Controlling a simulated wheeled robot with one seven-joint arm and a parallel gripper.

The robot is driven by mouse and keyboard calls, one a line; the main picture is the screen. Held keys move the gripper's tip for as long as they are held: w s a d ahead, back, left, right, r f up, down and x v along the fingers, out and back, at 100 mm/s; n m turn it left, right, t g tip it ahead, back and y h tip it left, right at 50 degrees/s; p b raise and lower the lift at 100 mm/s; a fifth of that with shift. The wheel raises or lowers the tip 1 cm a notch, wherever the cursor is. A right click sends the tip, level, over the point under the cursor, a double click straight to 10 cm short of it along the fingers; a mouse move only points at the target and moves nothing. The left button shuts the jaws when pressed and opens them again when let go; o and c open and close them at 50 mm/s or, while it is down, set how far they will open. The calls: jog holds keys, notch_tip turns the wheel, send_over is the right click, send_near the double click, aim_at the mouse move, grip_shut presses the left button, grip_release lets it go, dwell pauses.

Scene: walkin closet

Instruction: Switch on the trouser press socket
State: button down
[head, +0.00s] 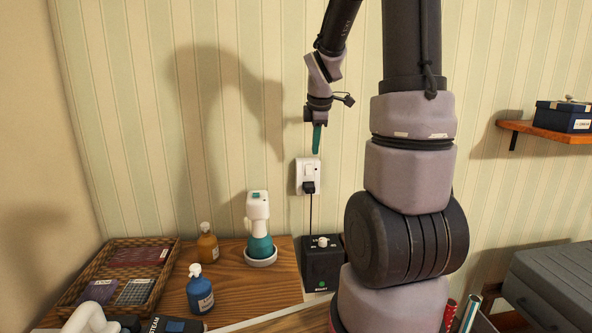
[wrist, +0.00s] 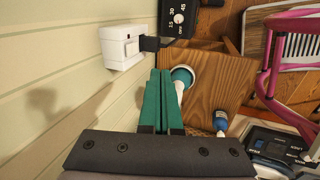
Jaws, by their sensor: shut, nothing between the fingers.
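The white wall socket (head: 307,175) is on the striped wall above the wooden top, with a white rocker switch (head: 309,170) on its face. A black plug (head: 309,187) sits in its lower part, with a cord running down to a black timer box (head: 322,262). The socket also shows in the wrist view (wrist: 122,46), near the wall. In the wrist view the fingers (wrist: 161,100) are side by side. The rocker's position is too small to tell.
A white and teal bottle-like device (head: 258,222) stands in a white dish, beside amber (head: 208,243) and blue (head: 200,290) pump bottles. A wicker tray (head: 72,290) is at left. A shelf (head: 545,131) with a blue box is at right. The wall around the socket is clear.

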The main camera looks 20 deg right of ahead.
aim_at(309, 170)
jog(key=shift+w+f+n, duration=0.25)
jog(key=shift+w+n, duration=0.05)
jog(key=shift+a, duration=0.1)
jog(key=x, duration=0.3)
jog(key=w+x, duration=0.1)
jog(key=x, duration=0.3)
jog(key=w+r+x, duration=0.1)
jog(key=x, duration=0.3)
jog(key=shift+w+d+f, duration=0.25)
jog(key=shift+w+d, duration=0.05)
jog(key=shift+d, duration=0.15)
jog(key=shift+w+d, duration=0.15)
jog(key=shift+w, duration=0.3)
